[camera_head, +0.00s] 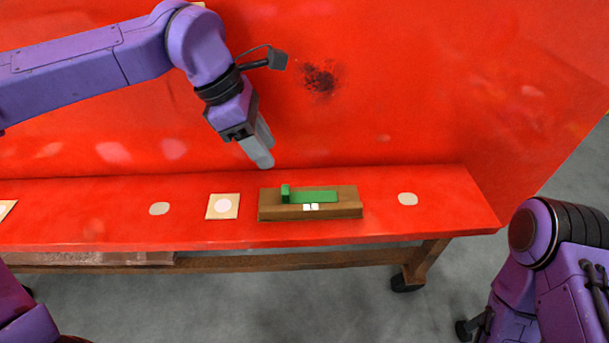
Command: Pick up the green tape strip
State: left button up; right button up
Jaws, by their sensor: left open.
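The green tape strip (315,196) lies on top of a brown wooden block (280,212), with a small upright green end at its left. The block sits on the red ledge (452,205). My left gripper (262,158) hangs above and a little to the left of the strip, pointing down. It is open and empty, apart from the strip, though its fingers overlap in this view. My right arm (570,260) shows at the lower right; its gripper is out of the frame.
A square wooden plate (223,206) with a white disc lies left of the block. Pale round patches (159,208) mark the ledge on both sides. A red panel (420,90) with a dark smudge (320,79) rises behind. Grey floor (330,300) lies below.

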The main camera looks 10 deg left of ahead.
aim_at(286, 189)
pick_arm(q)
jog(key=f, duration=0.1)
jog(key=d+f, duration=0.1)
jog(key=s+f, duration=0.1)
jog(key=shift+d+f, duration=0.25)
jog(key=shift+d, duration=0.05)
jog(key=p+x, duration=0.2)
jog(key=x, duration=0.3)
jog(key=shift+w+a+f, duration=0.1)
jog(key=shift+w+f, duration=0.05)
jog(key=shift+f, duration=0.3)
grip_shut()
pick_arm(e)
jog(key=shift+s+r, duration=0.15)
jog(key=shift+r, duration=0.4)
jog(key=shift+s+r, duration=0.15)
jog(key=shift+r, duration=0.4)
